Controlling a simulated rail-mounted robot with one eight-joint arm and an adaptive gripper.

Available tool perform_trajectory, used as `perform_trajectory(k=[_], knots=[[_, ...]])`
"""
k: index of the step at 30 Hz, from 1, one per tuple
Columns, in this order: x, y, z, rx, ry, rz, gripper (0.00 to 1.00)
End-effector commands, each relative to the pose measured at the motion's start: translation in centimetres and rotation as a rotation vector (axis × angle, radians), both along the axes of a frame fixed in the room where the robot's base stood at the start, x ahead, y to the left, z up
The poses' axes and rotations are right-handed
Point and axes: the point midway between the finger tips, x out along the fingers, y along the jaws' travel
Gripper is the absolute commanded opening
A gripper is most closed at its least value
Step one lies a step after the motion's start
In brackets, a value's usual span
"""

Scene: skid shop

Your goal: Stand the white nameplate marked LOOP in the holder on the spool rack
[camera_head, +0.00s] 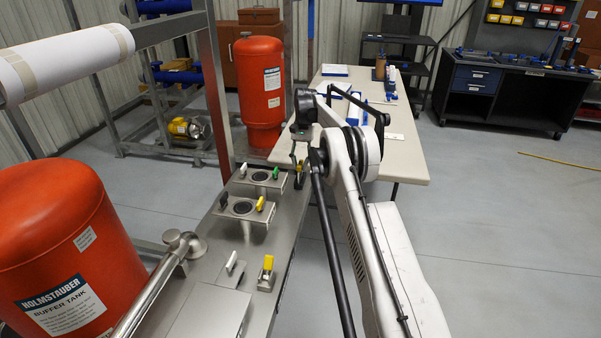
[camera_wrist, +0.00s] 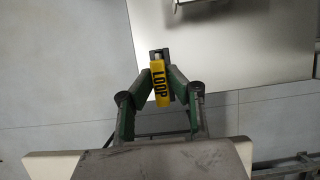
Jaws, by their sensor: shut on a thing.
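A rack with blue pipe spools (camera_head: 178,76) stands at the back left, likely the spool rack. I cannot make out a holder on it.
The steel bench (camera_head: 228,222) carries fittings with green, yellow and white levers. Red tanks (camera_head: 262,92) and a large white roll (camera_head: 62,62) stand on the left. A pale table (camera_head: 425,165) stands beyond my arm. Grey floor (camera_head: 500,240) is open on the right.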

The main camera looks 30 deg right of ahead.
Motion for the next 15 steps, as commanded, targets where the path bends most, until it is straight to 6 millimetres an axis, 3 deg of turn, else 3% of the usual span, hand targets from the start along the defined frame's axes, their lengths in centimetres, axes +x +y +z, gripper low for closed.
perform_trajectory(k=[15], knots=[[0.0, 0.0, 2.0, 0.000, 0.000, 0.000, 0.00]])
